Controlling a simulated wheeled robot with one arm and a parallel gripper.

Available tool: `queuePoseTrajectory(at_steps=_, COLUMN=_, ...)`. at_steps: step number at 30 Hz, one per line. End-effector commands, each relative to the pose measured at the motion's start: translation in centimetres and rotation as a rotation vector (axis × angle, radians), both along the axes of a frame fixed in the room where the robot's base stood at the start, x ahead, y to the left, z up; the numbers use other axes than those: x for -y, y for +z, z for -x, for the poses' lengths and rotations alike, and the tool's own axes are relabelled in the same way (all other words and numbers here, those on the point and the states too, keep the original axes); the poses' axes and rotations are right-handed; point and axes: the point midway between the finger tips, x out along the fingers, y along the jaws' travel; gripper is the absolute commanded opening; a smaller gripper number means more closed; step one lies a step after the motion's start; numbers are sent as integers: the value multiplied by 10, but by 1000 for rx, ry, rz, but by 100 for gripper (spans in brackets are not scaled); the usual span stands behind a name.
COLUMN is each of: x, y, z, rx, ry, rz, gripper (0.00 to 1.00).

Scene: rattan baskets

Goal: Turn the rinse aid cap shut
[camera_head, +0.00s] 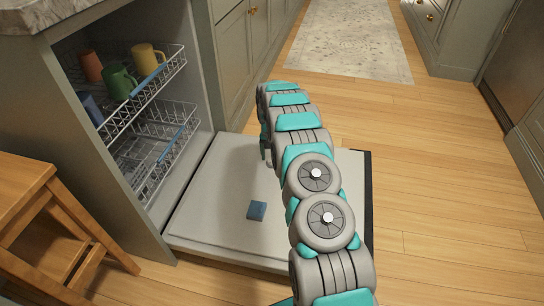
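The dishwasher door (208,215) lies folded down flat, its pale inner face up. A small blue square piece (257,211) sits on that face, left of my arm. I cannot tell whether it is a dispenser lid or a loose block. I cannot make out the rinse aid cap; my arm covers the middle and right of the door. My gripper (265,148) seems to point down over the far part of the door, mostly hidden behind my arm. Its fingertips are too small and covered to tell whether they are open or shut, or touching anything.
Two wire racks (150,160) stand inside the dishwasher at left; the upper one holds several mugs (119,82). A wooden stool (40,215) is at the lower left. Grey-green cabinets (228,50) run behind. Wood floor (450,190) is clear at right, with a rug (350,40) beyond.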

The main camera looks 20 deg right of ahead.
Motion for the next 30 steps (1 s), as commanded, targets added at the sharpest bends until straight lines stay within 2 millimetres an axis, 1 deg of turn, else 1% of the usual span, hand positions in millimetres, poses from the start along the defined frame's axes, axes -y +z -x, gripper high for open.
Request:
queuePoseTrajectory(at_steps=6, x=0, y=0, z=0, rx=0, ry=0, rz=0, gripper=77)
queuePoseTrajectory(at_steps=26, x=0, y=0, z=0, rx=0, ry=0, rz=0, gripper=3)
queuePoseTrajectory(at_steps=27, x=0, y=0, z=0, rx=0, ry=0, rz=0, gripper=0)
queuePoseTrajectory(at_steps=30, x=0, y=0, z=0, rx=0, ry=1, rz=0, gripper=0)
